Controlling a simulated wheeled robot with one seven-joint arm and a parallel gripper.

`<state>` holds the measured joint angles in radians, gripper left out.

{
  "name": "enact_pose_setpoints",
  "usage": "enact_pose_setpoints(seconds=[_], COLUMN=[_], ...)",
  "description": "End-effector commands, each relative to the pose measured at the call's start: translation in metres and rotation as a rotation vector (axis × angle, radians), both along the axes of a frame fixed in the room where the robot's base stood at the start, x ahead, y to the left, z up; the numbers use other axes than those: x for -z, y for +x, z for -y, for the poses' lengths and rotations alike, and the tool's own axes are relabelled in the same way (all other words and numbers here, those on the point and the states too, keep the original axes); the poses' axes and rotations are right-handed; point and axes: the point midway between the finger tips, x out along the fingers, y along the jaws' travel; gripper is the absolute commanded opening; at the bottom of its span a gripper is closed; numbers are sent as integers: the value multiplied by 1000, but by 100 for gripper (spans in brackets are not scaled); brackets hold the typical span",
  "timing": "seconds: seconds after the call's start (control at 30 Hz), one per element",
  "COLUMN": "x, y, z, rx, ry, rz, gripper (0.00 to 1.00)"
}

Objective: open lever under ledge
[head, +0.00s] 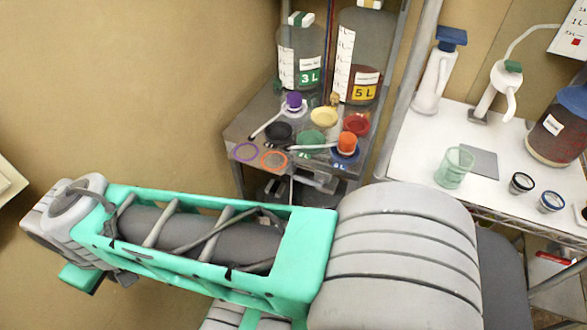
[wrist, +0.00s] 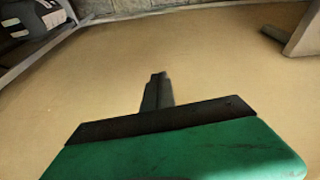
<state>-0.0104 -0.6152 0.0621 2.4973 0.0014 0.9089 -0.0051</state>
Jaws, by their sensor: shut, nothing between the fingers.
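My gripper (wrist: 157,80) shows in the wrist view as dark fingers close together beyond a green body with a black edge. It is shut and empty, and it points over a bare tan surface with nothing close to its tips. In the head view my arm reaches left across the front, and the fingertips cannot be made out. A grey metal shelf (head: 238,133) bears bottles and caps and forms a ledge. Grey metal parts (head: 318,180) show just under its front edge, partly hidden by my arm. I cannot tell whether one of them is the lever.
A 3 L bottle (head: 302,52) and a 5 L bottle (head: 365,55) stand on the shelf behind several coloured caps. A white bench (head: 410,152) at right holds a green beaker (head: 455,167) and a dark jar (head: 560,125). The left side is mostly bare wall.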

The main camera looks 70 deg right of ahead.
Motion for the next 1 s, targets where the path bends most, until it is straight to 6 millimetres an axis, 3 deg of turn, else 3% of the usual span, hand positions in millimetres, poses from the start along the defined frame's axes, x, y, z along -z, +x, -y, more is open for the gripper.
enact_pose_setpoints(seconds=[0.17,0.27,0.37,0.5,0.57,0.6,0.67,0.7,0.8,0.9,1.0], x=[0,-5,-16,-34,-41,-45,-49,-52,-56,-59,-60], y=[1,5,13,-1,-20,-37,-70,-95,-162,-218,-249], z=[2,21,70,179,228,259,304,330,381,407,418], rx=[6,80,255,621,786,894,1058,1163,1394,1557,1644], ry=[0,3,11,43,64,80,106,126,175,214,236], rz=[-1,-14,-42,-100,-124,-139,-161,-174,-200,-214,-219], gripper=[0,0,0,0,0,0,0,0,0,0,0])
